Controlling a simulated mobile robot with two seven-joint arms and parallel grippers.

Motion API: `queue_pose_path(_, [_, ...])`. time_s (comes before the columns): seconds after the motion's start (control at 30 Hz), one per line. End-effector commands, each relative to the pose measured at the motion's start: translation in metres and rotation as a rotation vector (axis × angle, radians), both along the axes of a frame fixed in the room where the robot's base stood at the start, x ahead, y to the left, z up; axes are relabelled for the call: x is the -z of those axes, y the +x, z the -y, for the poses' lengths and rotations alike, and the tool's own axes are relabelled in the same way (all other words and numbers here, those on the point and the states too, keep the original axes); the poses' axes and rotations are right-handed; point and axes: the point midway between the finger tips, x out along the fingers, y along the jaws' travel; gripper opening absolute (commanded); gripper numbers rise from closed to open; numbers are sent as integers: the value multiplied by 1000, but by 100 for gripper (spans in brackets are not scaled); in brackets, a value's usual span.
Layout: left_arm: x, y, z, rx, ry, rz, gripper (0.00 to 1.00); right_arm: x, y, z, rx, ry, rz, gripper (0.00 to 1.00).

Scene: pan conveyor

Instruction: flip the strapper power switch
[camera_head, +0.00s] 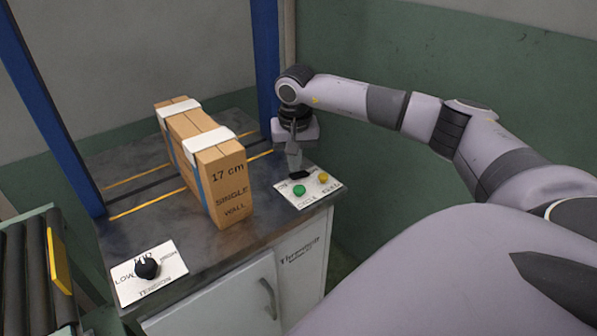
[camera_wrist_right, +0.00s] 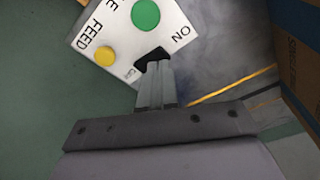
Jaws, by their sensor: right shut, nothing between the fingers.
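The strapper power switch is a small black rocker (camera_head: 301,175) on the white control panel (camera_head: 311,196) at the table's right corner. The right wrist view also shows the switch (camera_wrist_right: 151,56), beside the lettering "ON". My right gripper (camera_head: 295,170) points down with its fingers shut and empty. In the right wrist view its fingertips (camera_wrist_right: 158,64) overlap the switch and hide part of it. I cannot tell whether they touch it or which way the rocker is set. My left gripper is not in view.
A green button (camera_head: 299,190) and a yellow button (camera_head: 323,178) sit close to the switch. A strapped cardboard bundle (camera_head: 227,185) stands on the table left of the gripper. A blue post (camera_head: 267,65) rises behind. The tension knob (camera_head: 147,267) is at front left.

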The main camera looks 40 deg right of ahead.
Motion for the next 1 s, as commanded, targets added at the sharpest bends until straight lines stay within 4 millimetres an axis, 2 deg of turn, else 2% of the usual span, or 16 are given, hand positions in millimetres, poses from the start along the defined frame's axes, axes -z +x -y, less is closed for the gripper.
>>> queue_pose_path(1.0, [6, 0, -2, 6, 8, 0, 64, 10, 0, 0, 0, 0, 0, 0])
